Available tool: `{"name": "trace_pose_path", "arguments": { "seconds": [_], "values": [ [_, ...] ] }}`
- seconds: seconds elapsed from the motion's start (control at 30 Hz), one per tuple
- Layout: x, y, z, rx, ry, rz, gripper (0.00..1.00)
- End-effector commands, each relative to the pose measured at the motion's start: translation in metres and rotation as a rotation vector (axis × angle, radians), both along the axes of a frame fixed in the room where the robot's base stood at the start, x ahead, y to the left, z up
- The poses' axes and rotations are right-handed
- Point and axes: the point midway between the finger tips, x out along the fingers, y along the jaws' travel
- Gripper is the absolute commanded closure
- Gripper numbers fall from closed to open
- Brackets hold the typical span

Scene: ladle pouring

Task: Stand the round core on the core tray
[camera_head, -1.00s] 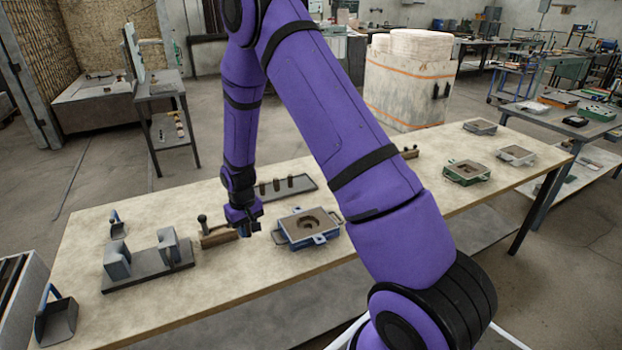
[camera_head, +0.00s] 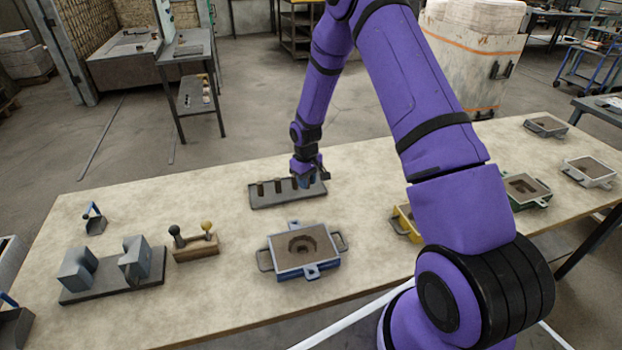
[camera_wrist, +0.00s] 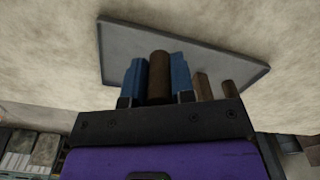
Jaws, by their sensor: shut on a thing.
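My gripper (camera_head: 308,182) is over the right end of the grey core tray (camera_head: 285,202). In the wrist view, my gripper's blue fingers (camera_wrist: 157,85) are shut on a brown round core (camera_wrist: 159,70), which stands upright between them. The core tray (camera_wrist: 228,68) lies behind and around it in that view. I cannot tell whether the core's foot touches the tray. In the head view the fingers and arm hide most of the held core. Other brown cores (camera_head: 278,187) stand in a row on the tray to the left of my gripper.
A blue mould flask (camera_head: 290,271) with a round cavity sits in front of the tray. A wooden block with knobs (camera_head: 195,247) and a grey stand with blocks (camera_head: 113,283) are to the left. Yellow (camera_head: 404,222) and green (camera_head: 526,187) flasks are to the right.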

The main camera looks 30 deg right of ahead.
Motion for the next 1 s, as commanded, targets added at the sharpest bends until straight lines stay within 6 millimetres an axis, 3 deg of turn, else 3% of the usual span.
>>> {"name": "trace_pose_path", "arguments": {
  "seconds": [0.1, 0.3, 0.53, 0.73, 1.0],
  "values": [
    [0.019, -0.019, -0.003, 0.000, -0.001, -0.002, 0.86],
    [0.038, -0.037, -0.005, 0.001, 0.000, -0.001, 0.86],
    [0.048, -0.048, -0.006, 0.000, 0.000, -0.002, 0.86],
    [0.046, -0.046, -0.037, 0.001, 0.002, 0.000, 0.86],
    [0.047, -0.046, -0.041, 0.000, -0.001, 0.000, 0.86]
  ]
}}
